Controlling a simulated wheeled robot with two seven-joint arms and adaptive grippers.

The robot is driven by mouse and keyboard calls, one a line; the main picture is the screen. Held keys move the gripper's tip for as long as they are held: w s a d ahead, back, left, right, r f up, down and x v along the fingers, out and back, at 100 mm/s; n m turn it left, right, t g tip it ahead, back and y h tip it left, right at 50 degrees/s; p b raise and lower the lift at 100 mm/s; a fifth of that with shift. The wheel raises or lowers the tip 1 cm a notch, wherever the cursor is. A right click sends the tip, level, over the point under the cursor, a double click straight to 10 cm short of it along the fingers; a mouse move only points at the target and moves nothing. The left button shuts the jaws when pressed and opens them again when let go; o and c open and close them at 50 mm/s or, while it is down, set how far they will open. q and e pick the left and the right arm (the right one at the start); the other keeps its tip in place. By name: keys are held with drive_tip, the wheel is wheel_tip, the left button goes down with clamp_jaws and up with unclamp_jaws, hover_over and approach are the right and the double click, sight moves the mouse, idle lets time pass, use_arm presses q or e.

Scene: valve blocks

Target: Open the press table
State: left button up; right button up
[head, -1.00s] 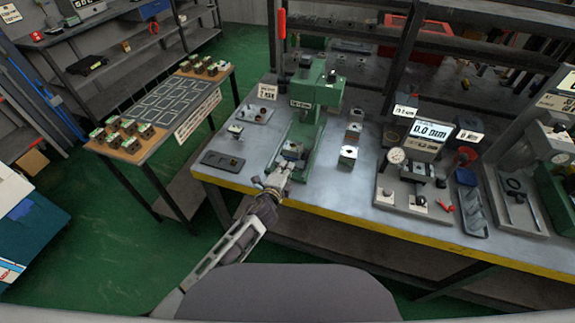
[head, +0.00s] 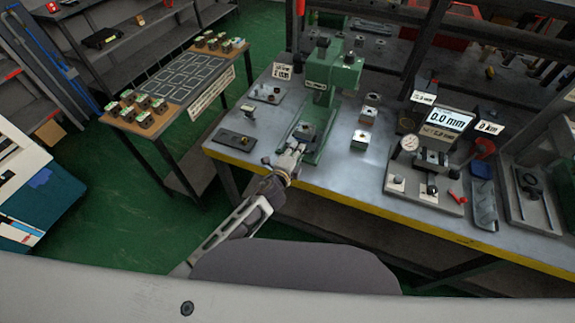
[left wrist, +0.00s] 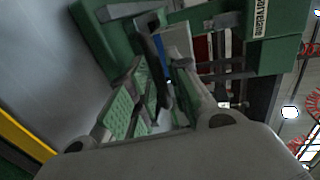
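The green press (head: 325,80) stands on the grey workbench, with its green base reaching toward the bench's front edge. A small dark part (head: 303,131), perhaps the press table, sits low on the front of the base; its state is unclear. My left gripper (head: 291,152) is at the front of the base, just in front of this part. In the left wrist view, the two fingers (left wrist: 155,80) with green pads are apart. A dark bar (left wrist: 154,45) shows beyond or between them; I cannot tell whether they touch it. My right gripper is not in view.
A dark tray (head: 234,140) lies left of the press. Metal blocks (head: 361,140) stand to its right. A gauge stand (head: 425,185) with a display is further right. A side table (head: 160,110) with several green-topped blocks stands at left. The bench front has a yellow edge (head: 380,212).

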use_arm(q)
drive_tip(key=v, duration=1.1)
drive_tip(key=shift+s, duration=0.2)
drive_tip(key=shift+a, duration=0.1)
idle(0.6)
